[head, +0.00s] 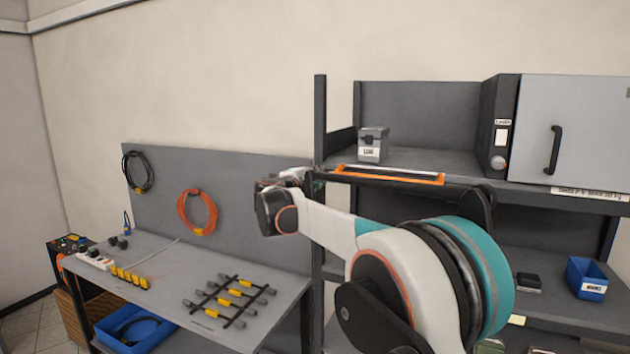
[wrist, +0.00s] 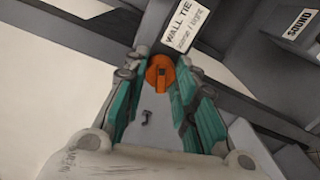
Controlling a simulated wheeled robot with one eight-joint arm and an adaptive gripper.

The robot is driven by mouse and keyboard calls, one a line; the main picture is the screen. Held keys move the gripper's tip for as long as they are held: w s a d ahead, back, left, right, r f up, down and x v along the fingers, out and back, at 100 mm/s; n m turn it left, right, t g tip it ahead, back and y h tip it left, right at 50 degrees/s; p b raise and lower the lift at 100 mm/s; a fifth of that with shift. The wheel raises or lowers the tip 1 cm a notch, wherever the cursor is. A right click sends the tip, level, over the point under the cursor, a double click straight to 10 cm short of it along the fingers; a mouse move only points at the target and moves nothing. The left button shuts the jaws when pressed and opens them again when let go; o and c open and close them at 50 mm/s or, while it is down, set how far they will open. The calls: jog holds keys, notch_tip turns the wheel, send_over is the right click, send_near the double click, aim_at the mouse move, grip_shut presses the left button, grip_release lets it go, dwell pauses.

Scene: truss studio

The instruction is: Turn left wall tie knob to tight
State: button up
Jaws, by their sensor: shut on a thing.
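The orange wall tie knob (wrist: 161,70) shows in the wrist view, at the far end between my fingers. A label (wrist: 186,27) reading "WALL TIE" and, in smaller print, what looks like "loose / tight" sits just beyond it. My gripper (wrist: 163,74) is shut on the knob, with a teal finger on either side. In the head view my gripper (head: 306,176) reaches to the dark upright at the shelf's left end, and the knob is hidden there.
A grey labelled box (head: 373,146) and a cabinet (head: 575,130) stand on the shelf. A workbench (head: 180,255) with a pegboard and cables is at left. A "SOUND" label (wrist: 301,24) is at right.

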jog(key=m, duration=0.4)
jog(key=shift+b, duration=0.3)
jog(key=shift+m, duration=0.4)
jog(key=o, duration=1.1)
jog(key=v, duration=1.2)
jog(key=shift+s+d, duration=0.1)
jog(key=shift+d, duration=0.05)
